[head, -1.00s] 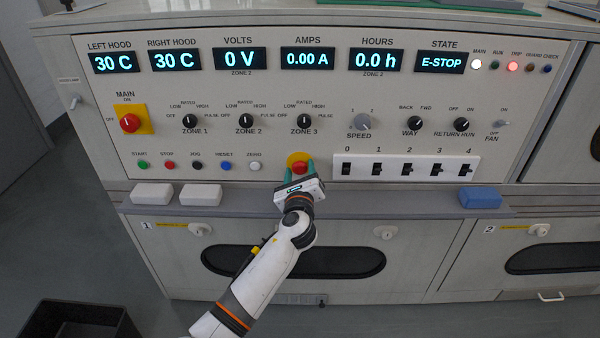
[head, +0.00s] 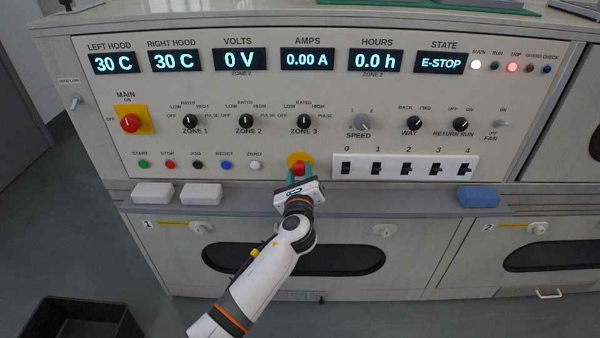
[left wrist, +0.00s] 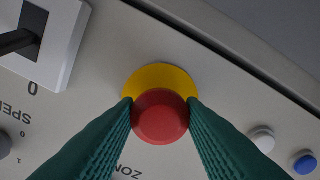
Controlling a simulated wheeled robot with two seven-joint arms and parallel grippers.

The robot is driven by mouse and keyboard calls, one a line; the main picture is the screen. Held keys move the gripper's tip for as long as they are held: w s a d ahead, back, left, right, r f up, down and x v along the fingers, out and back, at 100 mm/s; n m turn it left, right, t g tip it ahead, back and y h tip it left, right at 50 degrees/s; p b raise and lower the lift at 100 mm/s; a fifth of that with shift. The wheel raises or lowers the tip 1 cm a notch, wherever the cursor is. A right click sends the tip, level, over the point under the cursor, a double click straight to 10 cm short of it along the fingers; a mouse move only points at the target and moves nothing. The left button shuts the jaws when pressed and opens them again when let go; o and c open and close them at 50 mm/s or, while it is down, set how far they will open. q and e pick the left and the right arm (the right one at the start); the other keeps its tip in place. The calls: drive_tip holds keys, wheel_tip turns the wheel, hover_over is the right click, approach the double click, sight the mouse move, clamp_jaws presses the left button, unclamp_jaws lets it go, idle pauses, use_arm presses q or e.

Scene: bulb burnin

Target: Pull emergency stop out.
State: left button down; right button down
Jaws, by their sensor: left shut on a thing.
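The emergency stop is a red mushroom button (head: 299,168) on a round yellow plate (head: 293,158), low on the panel under ZONE 3. In the left wrist view the red button (left wrist: 160,117) sits between my two green fingertips, in front of the yellow plate (left wrist: 158,78). My left gripper (head: 300,174) is shut on the button's sides, reaching up to it from below. The STATE display (head: 440,62) reads E-STOP, and the TRIP lamp (head: 512,67) glows red. My right gripper is not in view.
A white switch block (head: 405,167) is just right of the button, and a white push button (head: 254,165) is to its left. A shelf ledge (head: 345,203) runs below, with two white blocks and a blue block (head: 480,197). A black bin (head: 80,322) stands on the floor.

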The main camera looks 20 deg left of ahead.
use_arm(q)
drive_tip(key=c, duration=1.4)
unclamp_jaws()
drive_tip(key=shift+s+d+f, duration=0.1)
drive_tip(key=shift+f, duration=0.15)
drive_tip(key=o, duration=0.5)
drive_tip(key=shift+s+r, duration=0.1)
drive_tip(key=shift+r, duration=0.1)
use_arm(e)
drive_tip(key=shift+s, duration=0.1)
use_arm(q)
drive_tip(key=shift+s, duration=0.25)
drive_tip(key=p+v, duration=0.1)
drive_tip(key=v, duration=1)
drive_tip(key=shift+s+d, duration=0.15)
drive_tip(key=shift+s, duration=0.1)
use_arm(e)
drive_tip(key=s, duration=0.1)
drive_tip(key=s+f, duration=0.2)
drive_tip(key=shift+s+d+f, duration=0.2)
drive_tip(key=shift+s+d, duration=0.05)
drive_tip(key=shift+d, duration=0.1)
